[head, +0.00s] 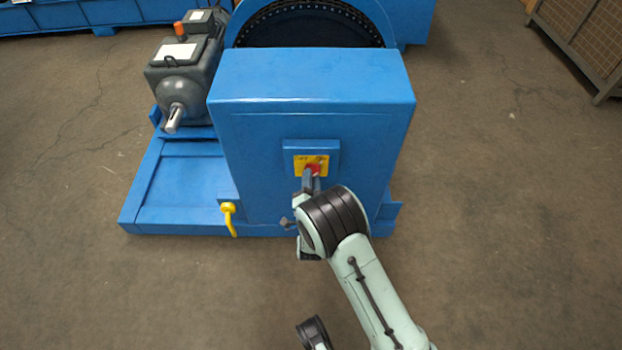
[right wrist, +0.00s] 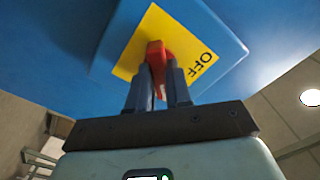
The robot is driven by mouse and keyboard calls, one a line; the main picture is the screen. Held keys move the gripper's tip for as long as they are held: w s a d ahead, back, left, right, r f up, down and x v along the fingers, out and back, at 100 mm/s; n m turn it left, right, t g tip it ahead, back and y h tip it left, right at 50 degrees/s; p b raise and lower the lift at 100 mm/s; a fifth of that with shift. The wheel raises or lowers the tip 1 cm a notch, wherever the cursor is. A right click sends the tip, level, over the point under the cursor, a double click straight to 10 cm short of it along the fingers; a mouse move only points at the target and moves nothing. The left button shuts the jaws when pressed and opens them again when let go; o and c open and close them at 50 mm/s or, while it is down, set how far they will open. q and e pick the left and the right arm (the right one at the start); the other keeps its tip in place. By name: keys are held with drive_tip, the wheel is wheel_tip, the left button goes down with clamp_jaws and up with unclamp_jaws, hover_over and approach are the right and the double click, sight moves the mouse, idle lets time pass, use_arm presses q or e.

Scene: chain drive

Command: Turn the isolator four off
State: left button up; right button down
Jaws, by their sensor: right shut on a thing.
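The isolator's red handle (head: 314,168) sits on a yellow plate (head: 299,160) on the front of a blue cabinet (head: 300,120). My right gripper (head: 310,179) reaches up to it from below. In the right wrist view, my right gripper's fingers (right wrist: 159,78) are shut on the red handle (right wrist: 155,53), one on each side. The yellow plate (right wrist: 139,43) shows the word OFF to the right of the handle. The fingers hide part of the handle, and I cannot read an isolator number.
A yellow hook-shaped part (head: 229,214) is low on the cabinet's left front. A grey motor (head: 185,80) with a bare shaft stands on the blue base (head: 165,190) at left. A large chain wheel (head: 310,25) is behind. The floor (head: 510,220) to the right is clear.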

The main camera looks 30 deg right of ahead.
use_arm(q)
drive_tip(key=w+r+t+p, duration=0.1)
drive_tip(key=w+r+p, duration=0.1)
drive_tip(key=w+r, duration=0.2)
drive_tip(key=s+d+r+g+p, duration=0.1)
drive_tip(key=s+d+r+p, duration=0.1)
drive_tip(key=s, duration=0.3)
drive_tip(key=shift+s+d+r+m+h+p, duration=0.15)
drive_tip(key=shift+d+r+m+h+p, duration=0.15)
drive_tip(key=shift+d+p, duration=0.15)
use_arm(e)
drive_tip(key=n, duration=1.7)
drive_tip(key=shift+s+n, duration=0.1)
drive_tip(key=shift+n, duration=0.2)
use_arm(q)
drive_tip(key=shift+d, duration=0.1)
use_arm(e)
drive_tip(key=c, duration=1)
unclamp_jaws()
drive_tip(key=shift+c, duration=0.2)
